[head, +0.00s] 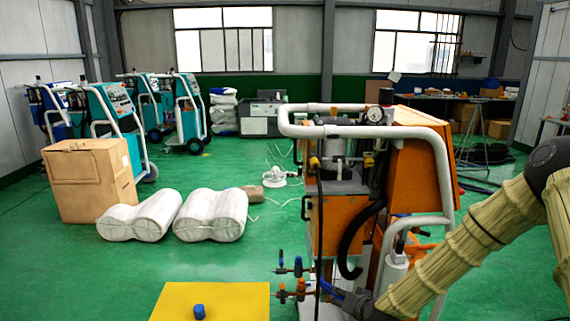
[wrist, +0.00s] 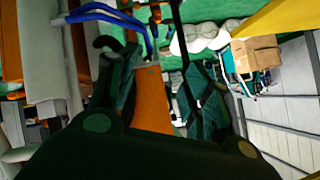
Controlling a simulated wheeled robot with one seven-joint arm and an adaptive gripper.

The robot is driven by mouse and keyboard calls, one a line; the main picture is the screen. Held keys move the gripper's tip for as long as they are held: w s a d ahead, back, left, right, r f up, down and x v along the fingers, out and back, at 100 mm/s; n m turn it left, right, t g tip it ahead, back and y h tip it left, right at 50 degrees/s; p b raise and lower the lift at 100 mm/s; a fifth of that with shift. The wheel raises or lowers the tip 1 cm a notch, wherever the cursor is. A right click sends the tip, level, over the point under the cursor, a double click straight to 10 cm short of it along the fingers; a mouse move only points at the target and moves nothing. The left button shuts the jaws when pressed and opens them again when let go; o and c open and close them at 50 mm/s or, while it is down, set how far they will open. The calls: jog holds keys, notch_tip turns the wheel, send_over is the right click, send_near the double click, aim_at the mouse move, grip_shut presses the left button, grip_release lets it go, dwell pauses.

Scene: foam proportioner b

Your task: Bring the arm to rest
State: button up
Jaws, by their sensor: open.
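My arm (head: 460,245), in a ribbed tan sleeve, reaches from the right edge down to the bottom centre-right of the head view. My gripper (wrist: 158,75) is open in the wrist view, its two dark fingers apart with no object seen held between them. The machine's white tube frame (head: 447,180) stands close to the arm. Whether the arm touches it, I cannot tell.
A yellow surface (head: 240,300) with a blue cap (head: 199,311) lies lower left. Green floor is clear at left.

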jog(key=s+a+f+n+g, duration=0.1)
jog(key=s+f+g, duration=0.2)
jog(key=s+f, duration=0.75)
jog(key=s+f+n+g, duration=0.1)
jog(key=s+f+g, duration=0.35)
jog(key=s, duration=1.05)
jog(key=s+d+f+g+h, duration=0.1)
jog(key=s+d+f, duration=0.1)
jog(key=s, duration=0.9)
jog(key=s+d+f+g+h, duration=0.1)
jog(key=s+d+f+g, duration=0.1)
jog(key=s, duration=1)
jog(key=shift+d+f+n+h, duration=0.4)
jog(key=shift+d+f, duration=0.2)
jog(key=shift+f, duration=0.1)
